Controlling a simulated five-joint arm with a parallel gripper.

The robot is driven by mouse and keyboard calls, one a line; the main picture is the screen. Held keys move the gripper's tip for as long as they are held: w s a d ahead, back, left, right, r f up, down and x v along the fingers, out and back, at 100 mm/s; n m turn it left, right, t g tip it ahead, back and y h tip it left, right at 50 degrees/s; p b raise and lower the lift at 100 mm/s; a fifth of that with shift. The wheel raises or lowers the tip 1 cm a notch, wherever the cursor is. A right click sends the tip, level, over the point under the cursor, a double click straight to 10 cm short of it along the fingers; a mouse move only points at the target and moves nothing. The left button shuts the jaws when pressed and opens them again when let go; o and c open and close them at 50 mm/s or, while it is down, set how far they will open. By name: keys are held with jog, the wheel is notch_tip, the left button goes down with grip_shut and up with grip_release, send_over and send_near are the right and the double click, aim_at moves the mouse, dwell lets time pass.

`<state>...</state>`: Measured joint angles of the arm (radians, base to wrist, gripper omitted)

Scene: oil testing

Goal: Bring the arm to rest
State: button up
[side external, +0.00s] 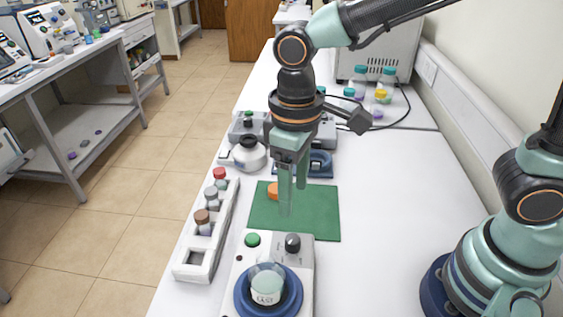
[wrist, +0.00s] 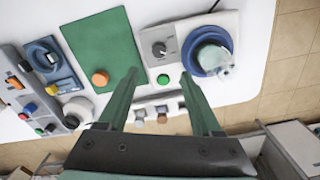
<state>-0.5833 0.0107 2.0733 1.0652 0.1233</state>
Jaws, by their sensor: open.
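My gripper (side external: 293,197) hangs fingers-down over the green mat (side external: 320,222) in the side view. In the wrist view my gripper (wrist: 160,73) has its two fingers spread apart, with nothing between them. An orange cap (side external: 272,190) lies on the mat, just left of the fingers in the side view. The orange cap (wrist: 100,78) also shows near the mat's lower edge in the wrist view. The fingers look clear of the cap, but their exact height above the mat is hard to tell.
A device with a green button (side external: 252,240) and a blue ring (side external: 243,296) holding a jar (side external: 267,284) stands in front. A white rack (side external: 192,262) with capped vials is on the left. A round white vessel (side external: 248,155) stands behind it. The bench's right side (side external: 385,200) is clear.

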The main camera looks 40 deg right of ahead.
jog(key=d+r+m+t, duration=0.2)
jog(key=d+r, duration=0.1)
jog(key=d, duration=0.6)
jog(key=d+r+m+t, duration=0.3)
jog(key=d+r, duration=0.1)
jog(key=d, duration=0.5)
jog(key=shift+d+t, duration=0.3)
jog(key=shift+d, duration=0.1)
